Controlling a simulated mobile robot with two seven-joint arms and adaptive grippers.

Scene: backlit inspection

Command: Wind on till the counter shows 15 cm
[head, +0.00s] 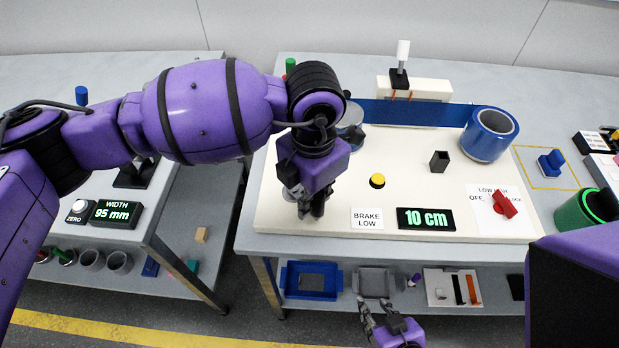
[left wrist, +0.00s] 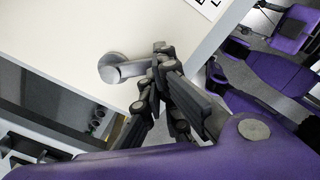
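The counter (head: 425,219) reads 10 cm in green digits. A blue strip (head: 420,113) runs across the back of the cream board (head: 340,180) from a blue roll (head: 488,135) at right to a grey reel at left (head: 350,128), partly behind my left arm. My left gripper (head: 311,208) points down at the board's front left. The left wrist view shows a metal crank (left wrist: 125,70) with its outer end between my left fingertips (left wrist: 153,75), which look closed on it; the grip is partly hidden. My right gripper (head: 375,312) is open and empty, low in front of the table.
A white-topped lever (head: 402,55) stands behind the strip. Trays (head: 311,282) lie on the shelf below.

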